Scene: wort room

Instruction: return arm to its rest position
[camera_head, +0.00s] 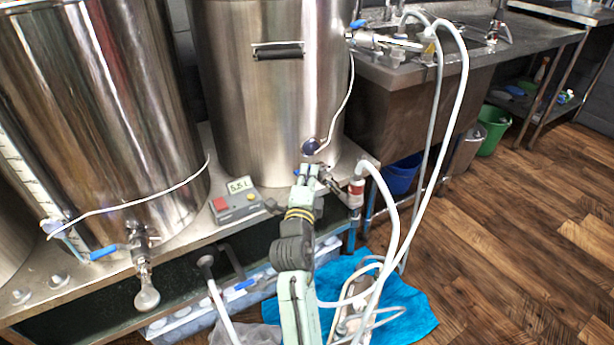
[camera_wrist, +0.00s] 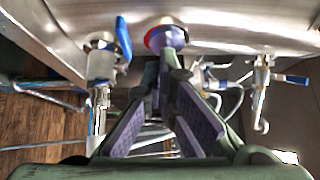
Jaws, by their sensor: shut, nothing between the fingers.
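My arm reaches up from the bottom of the head view. My gripper (camera_head: 309,172) is at its far end, in front of the lower wall of the middle steel tank (camera_head: 255,100). In the wrist view the fingers of my gripper (camera_wrist: 168,62) come together at their tips, with nothing seen held. A dark blue round knob (camera_head: 310,147) on the tank is just beyond the tips in the head view; it also shows in the wrist view (camera_wrist: 167,37), with a reddish edge. I cannot tell whether the tips touch it.
A blue-handled valve (camera_wrist: 122,40) is close left of the fingers in the wrist view. A grey control box (camera_head: 236,204) with a display sits on the bench left of my gripper. White hoses (camera_head: 396,235) hang close on the right. Open wooden floor (camera_head: 500,235) lies farther right.

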